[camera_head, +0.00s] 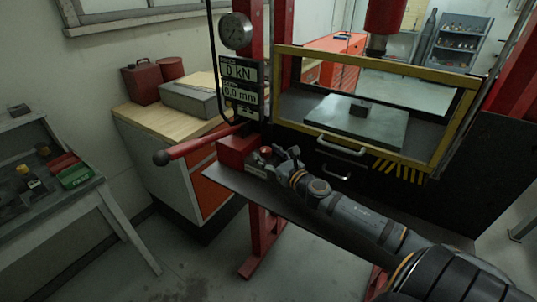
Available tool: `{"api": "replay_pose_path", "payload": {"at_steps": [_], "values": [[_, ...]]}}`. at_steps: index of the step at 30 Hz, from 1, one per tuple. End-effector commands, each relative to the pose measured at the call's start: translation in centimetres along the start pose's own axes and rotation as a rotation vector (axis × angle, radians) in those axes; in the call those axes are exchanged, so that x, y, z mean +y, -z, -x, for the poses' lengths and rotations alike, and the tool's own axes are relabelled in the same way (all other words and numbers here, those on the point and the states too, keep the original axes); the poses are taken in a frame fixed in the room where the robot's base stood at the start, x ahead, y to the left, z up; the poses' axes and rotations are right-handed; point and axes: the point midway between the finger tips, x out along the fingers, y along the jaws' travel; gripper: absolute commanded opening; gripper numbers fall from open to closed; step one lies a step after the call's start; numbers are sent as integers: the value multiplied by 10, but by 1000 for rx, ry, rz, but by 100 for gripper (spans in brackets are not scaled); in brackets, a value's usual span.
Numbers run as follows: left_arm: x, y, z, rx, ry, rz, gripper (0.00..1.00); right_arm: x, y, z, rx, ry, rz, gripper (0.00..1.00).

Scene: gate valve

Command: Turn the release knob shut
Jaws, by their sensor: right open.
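The release knob (265,151) is a small red knob beside the red pump block (234,149) on the dark shelf of the press. My right gripper (281,157) is open, just right of the knob, with its fingers pointing toward it. I cannot tell whether the fingers touch the knob. My right arm reaches in from the lower right over the shelf. My left gripper is not in view. The gauge (235,31) is above, and the displays (240,70) read 0 kN and 0.0 mm.
A red lever (205,144) with a dark ball end sticks out left from the pump. A wood-topped cabinet (155,118) stands left, with a workbench (85,200) farther left.

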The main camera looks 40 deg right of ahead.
Motion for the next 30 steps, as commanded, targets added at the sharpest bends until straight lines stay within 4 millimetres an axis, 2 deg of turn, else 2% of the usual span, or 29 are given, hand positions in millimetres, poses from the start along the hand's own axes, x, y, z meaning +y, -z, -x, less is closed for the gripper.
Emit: {"api": "replay_pose_path", "payload": {"at_steps": [6, 7, 18, 21, 30], "values": [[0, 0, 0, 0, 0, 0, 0, 0, 0, 0, 0, 0, 1, 62], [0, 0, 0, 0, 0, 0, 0, 0, 0, 0, 0, 0, 1, 59], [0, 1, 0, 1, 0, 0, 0, 0, 1, 0, 1, 0, 1, 9], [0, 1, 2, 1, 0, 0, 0, 0, 0, 0, -1, 6, 0, 7], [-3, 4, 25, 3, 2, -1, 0, 1, -2, 0, -2, 126, -3, 7]]}}
